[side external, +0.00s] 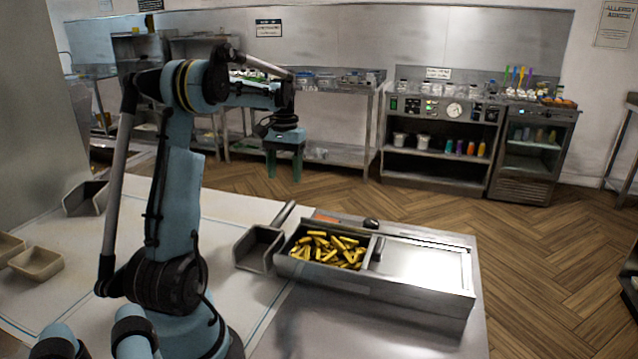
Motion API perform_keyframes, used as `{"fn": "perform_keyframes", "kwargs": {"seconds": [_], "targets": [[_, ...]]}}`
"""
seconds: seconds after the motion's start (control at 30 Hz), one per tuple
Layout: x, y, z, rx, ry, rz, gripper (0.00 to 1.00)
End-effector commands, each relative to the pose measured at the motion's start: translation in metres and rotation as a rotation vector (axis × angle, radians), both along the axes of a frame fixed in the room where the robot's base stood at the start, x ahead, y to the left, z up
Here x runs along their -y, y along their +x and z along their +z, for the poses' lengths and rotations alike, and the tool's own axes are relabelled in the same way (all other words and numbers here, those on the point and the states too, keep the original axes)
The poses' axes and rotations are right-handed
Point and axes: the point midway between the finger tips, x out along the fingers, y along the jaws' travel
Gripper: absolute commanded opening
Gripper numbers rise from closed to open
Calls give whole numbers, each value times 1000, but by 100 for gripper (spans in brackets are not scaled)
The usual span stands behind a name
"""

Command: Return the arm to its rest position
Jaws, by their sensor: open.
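My arm is raised over the worktop, with its forearm stretched to the right. My gripper (284,165) hangs at its end, pointing down, with two green fingers apart and nothing between them. It is in the air, well above the metal fry station (420,290) and apart from it. The station's left bay holds a heap of golden fries (328,249). A grey metal scoop (257,250) with a handle lies on the worktop at the left of the fries.
Another metal scoop (86,198) lies at the far left of the worktop (235,208). Beige trays (36,263) sit at the left edge. Metal shelving (345,155) and a counter with bottles (440,170) stand at the back, across the wooden floor (560,250).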

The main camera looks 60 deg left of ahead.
Motion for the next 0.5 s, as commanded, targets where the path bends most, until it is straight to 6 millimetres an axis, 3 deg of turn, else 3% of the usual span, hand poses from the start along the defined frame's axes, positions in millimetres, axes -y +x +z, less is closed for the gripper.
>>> {"fn": "perform_keyframes", "kwargs": {"seconds": [0.17, 0.33, 0.5], "targets": [[30, 16, 12, 35, 39, -64, 61], [93, 37, 27, 118, 111, -190, 61], [158, 45, 35, 221, 175, -321, 61]]}}
